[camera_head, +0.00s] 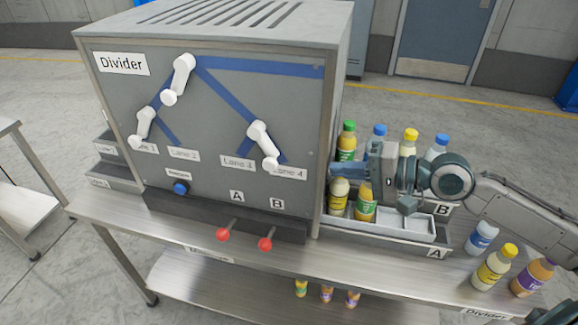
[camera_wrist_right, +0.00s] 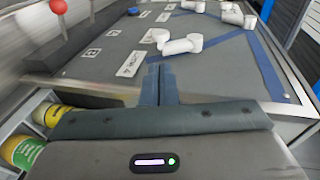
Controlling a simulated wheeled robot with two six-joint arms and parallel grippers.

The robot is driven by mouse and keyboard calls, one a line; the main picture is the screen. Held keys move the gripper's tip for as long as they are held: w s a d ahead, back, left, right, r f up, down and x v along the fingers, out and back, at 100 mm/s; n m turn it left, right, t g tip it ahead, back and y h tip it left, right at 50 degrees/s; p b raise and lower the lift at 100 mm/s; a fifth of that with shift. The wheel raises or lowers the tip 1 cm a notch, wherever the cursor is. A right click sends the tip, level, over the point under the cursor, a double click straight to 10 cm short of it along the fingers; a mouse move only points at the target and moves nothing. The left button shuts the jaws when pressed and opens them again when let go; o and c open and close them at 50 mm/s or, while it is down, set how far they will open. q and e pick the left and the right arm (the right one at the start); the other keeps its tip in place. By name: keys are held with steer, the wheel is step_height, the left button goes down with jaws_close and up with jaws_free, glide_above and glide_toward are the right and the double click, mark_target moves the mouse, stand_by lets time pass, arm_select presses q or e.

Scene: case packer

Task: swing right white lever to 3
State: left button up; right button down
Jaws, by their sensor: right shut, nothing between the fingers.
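The Divider panel carries three white levers. The right white lever (camera_head: 263,145) hangs from its upper pivot, with its lower end down and to the right, partly over the Lane 4 label (camera_head: 290,173). The Lane 3 label (camera_head: 237,163) is to its left. The right lever also shows in the right wrist view (camera_wrist_right: 180,43), just beyond my fingertips. My right gripper (camera_head: 334,169) is shut and empty, at the right edge of the machine, apart from the lever. Its closed blue fingers (camera_wrist_right: 159,84) point toward the panel in the right wrist view. My left gripper is not in view.
Other white levers are at the top (camera_head: 179,79) and left (camera_head: 143,128). Red-knobbed handles (camera_head: 223,234) and a blue button (camera_head: 181,188) sit below. Several bottles stand in the tray (camera_head: 405,225) beneath and behind my right gripper; loose bottles (camera_head: 494,266) stand at right.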

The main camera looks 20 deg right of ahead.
steer(key=p, duration=0.3)
glide_toward(276, 165)
steer(key=shift+x, duration=2.15)
steer(key=shift+p+x, duration=0.55)
steer(key=shift+x, duration=0.8)
steer(key=shift+s, duration=0.1)
